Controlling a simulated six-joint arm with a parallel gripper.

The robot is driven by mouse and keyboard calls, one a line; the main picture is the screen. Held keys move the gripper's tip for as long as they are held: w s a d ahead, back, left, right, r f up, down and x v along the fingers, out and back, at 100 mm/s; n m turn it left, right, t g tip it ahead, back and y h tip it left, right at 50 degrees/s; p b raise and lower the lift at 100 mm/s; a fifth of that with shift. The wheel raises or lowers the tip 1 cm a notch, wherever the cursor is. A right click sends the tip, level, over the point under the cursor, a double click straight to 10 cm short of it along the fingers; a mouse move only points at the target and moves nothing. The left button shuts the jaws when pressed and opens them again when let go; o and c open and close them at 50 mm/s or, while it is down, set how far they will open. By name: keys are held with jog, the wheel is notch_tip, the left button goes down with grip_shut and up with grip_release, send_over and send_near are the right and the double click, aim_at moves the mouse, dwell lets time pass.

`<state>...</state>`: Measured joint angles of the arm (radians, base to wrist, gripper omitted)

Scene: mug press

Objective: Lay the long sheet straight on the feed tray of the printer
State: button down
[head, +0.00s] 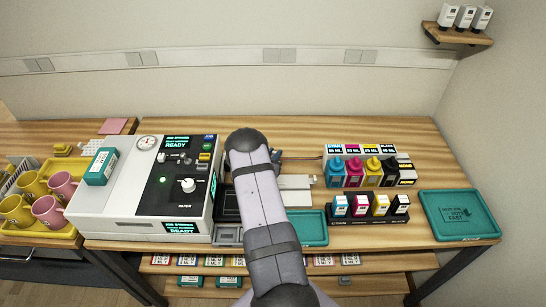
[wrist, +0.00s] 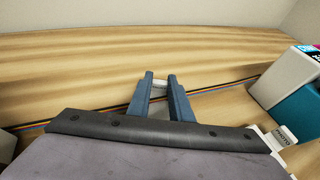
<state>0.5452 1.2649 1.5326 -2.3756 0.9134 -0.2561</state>
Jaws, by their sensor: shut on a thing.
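My gripper (wrist: 161,76) has its two blue fingers close together in the wrist view, shut on a pale piece (wrist: 159,88). The piece is small in this view, and I cannot tell for sure that it is the long sheet. A large white machine (head: 110,190) with READY displays stands left of my arm. I cannot make out a printer feed tray; my arm hides part of the middle of the table.
Ink bottles (head: 372,170) and small cartridges (head: 370,205) stand right of my arm. A teal tray (head: 460,215) is far right, mugs (head: 48,208) far left. The back table (head: 330,128) is clear.

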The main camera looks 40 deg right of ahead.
notch_tip(320, 180, up, 10)
jog(key=b, duration=0.2)
jog(key=shift+f+b, duration=0.2)
jog(key=shift+b, duration=0.1)
dwell(0.5)
jog(key=shift+f+b, duration=0.1)
jog(key=shift+b, duration=0.45)
jog(key=shift+r+b, duration=0.2)
jog(key=shift+b, duration=0.15)
jog(key=shift+f+p, duration=1.25)
jog(key=shift+f, duration=3.75)
